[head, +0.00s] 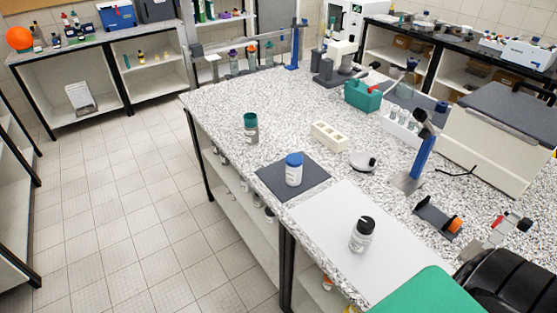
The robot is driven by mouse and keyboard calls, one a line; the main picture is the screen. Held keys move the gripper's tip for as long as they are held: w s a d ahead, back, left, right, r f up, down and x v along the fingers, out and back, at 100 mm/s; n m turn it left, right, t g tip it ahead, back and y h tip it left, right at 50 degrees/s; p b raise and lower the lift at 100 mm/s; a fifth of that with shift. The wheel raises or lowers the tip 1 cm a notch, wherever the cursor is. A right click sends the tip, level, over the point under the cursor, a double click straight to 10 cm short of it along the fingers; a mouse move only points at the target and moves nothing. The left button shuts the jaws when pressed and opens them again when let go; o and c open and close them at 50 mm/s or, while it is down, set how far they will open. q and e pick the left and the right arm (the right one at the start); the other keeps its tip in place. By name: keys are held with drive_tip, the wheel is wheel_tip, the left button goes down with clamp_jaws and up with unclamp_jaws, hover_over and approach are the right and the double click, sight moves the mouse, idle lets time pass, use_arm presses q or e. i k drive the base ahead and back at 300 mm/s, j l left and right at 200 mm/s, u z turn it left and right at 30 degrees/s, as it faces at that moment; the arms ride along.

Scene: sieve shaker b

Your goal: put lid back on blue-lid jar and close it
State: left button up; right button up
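The blue-lid jar (293,175) is a small white jar standing upright on a dark grey mat (317,189) near the bench's left edge. Its blue lid (294,159) sits on top of the jar. I cannot tell whether the lid is fully tightened. No loose blue lid is seen beside it. Neither of my grippers shows in the head view.
A black-capped jar (361,239) stands on a white sheet (330,221). A green-capped jar (251,133), a cream block with holes (328,135) and a round white dish (364,160) surround the mat. A blue stand (421,160) rises to the right.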

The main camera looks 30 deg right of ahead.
sight(294, 175)
drive_tip(key=i+j, duration=0.75)
drive_tip(key=i, duration=0.25)
drive_tip(key=z, duration=1.65)
